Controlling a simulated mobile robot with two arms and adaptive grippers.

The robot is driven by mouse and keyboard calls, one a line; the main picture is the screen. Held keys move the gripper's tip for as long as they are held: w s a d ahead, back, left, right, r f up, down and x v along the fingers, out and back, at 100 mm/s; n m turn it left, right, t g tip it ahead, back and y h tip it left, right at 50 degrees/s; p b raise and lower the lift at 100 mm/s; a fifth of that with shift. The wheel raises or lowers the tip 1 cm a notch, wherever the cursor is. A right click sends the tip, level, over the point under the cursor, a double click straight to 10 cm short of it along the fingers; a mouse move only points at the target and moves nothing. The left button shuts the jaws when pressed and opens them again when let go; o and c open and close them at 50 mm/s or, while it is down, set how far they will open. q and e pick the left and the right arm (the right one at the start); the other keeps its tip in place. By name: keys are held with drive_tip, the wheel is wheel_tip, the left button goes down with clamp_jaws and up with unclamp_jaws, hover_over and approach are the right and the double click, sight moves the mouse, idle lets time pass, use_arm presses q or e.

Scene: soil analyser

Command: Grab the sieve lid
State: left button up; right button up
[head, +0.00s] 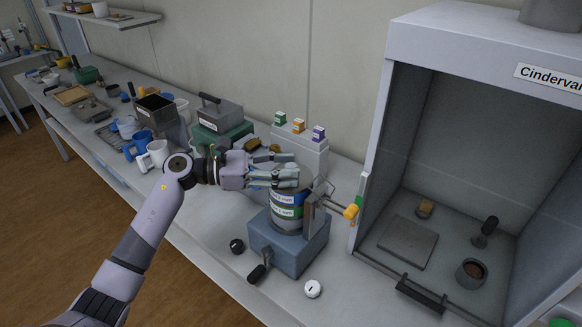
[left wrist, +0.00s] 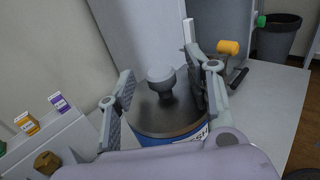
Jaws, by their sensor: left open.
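The sieve lid (left wrist: 154,116) is a dark grey disc with a pale rounded knob (left wrist: 161,75) on a dark stem. It tops a stack of round sieves (head: 287,212) with blue and green label bands, on a blue-grey shaker base (head: 289,244). My left gripper (head: 293,176) reaches in from the left at the top of the stack. In the left wrist view its fingers (left wrist: 164,96) are open on either side of the knob, with a gap to the knob on both sides. In the head view the gripper hides most of the lid. My right gripper is not in view.
A yellow-tipped clamp lever (head: 350,211) stands right of the stack. A fume cabinet (head: 394,130) is close on the right. A rack with coloured blocks (head: 300,140) is behind. Mugs (head: 153,155) and boxes crowd the bench to the left.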

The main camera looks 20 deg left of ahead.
use_arm(q)
drive_tip(key=shift+x, duration=0.8)
drive_tip(key=shift+c, duration=0.4)
drive_tip(key=shift+r, duration=0.1)
clamp_jaws()
